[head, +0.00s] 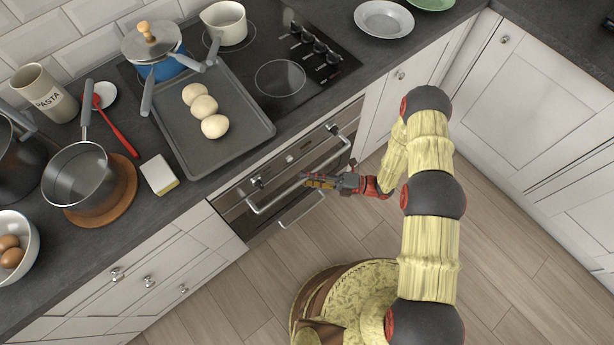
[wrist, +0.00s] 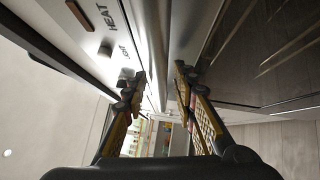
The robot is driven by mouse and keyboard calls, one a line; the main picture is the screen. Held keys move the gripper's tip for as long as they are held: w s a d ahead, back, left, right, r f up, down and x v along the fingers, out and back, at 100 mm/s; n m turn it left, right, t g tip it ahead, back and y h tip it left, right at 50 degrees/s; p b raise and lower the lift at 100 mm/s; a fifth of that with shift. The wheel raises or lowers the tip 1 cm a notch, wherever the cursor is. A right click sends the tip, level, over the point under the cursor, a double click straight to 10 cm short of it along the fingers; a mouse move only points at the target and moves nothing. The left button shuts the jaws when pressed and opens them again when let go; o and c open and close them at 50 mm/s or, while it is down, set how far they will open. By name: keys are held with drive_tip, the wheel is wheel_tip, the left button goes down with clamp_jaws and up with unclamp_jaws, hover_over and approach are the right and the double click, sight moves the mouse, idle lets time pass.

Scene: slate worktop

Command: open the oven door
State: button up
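The oven (head: 236,205) is built into the cabinets below the hob, and its door looks shut. Its long metal handle bar (head: 328,158) runs across the top of the door. My gripper (head: 305,181) is at the middle of this bar, reaching in from the right. In the wrist view, the handle bar (wrist: 155,45) runs between my two open fingers (wrist: 160,82), one on each side, with gaps visible. The dark door (wrist: 262,62) is on the right, and the control panel (wrist: 100,25) with its lettering is on the left.
A second, lower bar (head: 302,209) sits below the oven handle. A grey tray (head: 183,130) with three buns lies on the worktop above the oven, beside a blue pot (head: 168,68). White cabinets flank the oven. Wooden floor (head: 265,265) lies in front.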

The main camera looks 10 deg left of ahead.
drive_tip(key=c, duration=0.6)
clamp_jaws()
